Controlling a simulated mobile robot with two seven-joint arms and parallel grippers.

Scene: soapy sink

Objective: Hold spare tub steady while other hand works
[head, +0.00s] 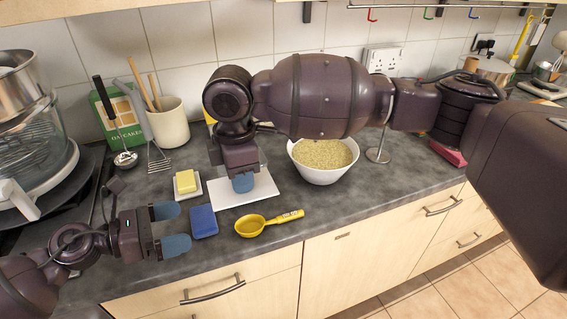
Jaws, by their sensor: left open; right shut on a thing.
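No object here is clearly the spare tub. A small blue block-like thing (203,221) lies on the worktop, just right of my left gripper (172,228). That gripper is open and empty, its two blue-grey fingers pointing right, apart from the blue thing. My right gripper (243,183) points down over a flat white slab (281,192). Its fingers are closed, and what they hold is hidden by the fingers and wrist; I cannot tell whether they touch the slab.
A yellow scoop (250,225) lies near the worktop's front edge. A white bowl of grain (323,177) stands beyond the slab, partly under my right arm. Yellow butter (186,178) sits on a white dish. A utensil pot (170,125) and green box (116,128) stand at the back left.

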